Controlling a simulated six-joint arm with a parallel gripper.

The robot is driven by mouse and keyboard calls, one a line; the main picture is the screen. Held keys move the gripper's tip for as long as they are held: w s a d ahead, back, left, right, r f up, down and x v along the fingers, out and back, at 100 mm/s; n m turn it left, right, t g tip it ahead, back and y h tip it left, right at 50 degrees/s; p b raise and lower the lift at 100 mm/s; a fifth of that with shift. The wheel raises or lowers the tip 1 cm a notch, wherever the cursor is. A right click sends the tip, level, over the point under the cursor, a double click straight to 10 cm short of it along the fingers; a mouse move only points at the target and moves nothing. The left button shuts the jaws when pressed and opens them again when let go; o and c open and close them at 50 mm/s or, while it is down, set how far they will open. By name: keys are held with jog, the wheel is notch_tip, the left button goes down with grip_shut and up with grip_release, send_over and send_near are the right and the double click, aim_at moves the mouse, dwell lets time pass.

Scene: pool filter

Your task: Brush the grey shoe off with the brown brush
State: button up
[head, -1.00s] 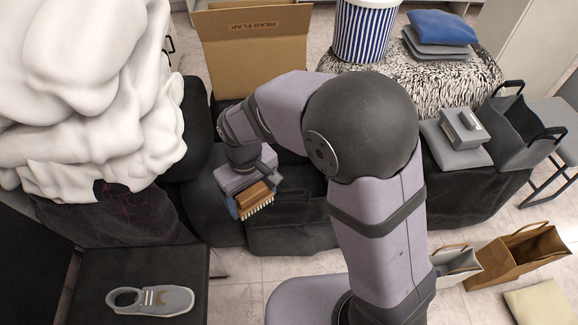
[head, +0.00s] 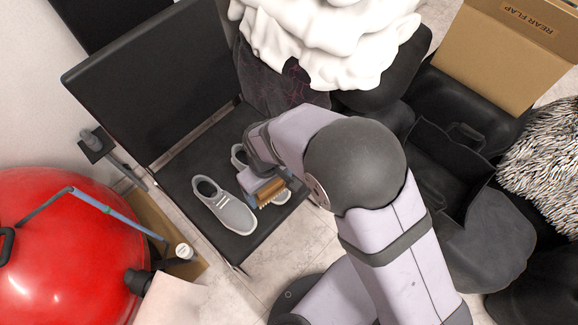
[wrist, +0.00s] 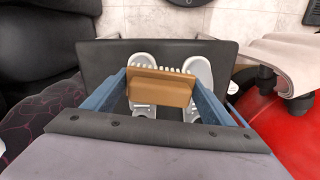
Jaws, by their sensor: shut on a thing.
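My gripper (head: 264,194) is shut on the brown brush (head: 271,191), which has pale bristles. In the wrist view the brush (wrist: 161,88) sits crosswise between the two blue fingers. A grey shoe (head: 232,212) with white laces lies on a black chair seat (head: 190,165), left of the brush. A second shoe (head: 238,156) lies to its right, mostly hidden under my gripper and arm. In the wrist view both shoes, the left one (wrist: 144,61) and the right one (wrist: 200,70), show beyond and below the brush. I cannot tell whether the bristles touch a shoe.
The chair's backrest (head: 140,75) rises behind the seat. A big red ball-like object (head: 65,250) stands at the lower left. A white fluffy heap (head: 330,35) is behind my arm. Black bags (head: 440,150) and a cardboard box (head: 500,60) are at the right.

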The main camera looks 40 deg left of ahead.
jog(key=shift+n, duration=0.8)
jog(key=a, duration=0.3)
jog(key=w+a+r, duration=0.1)
jog(key=a, duration=0.1)
jog(key=shift+w, duration=0.1)
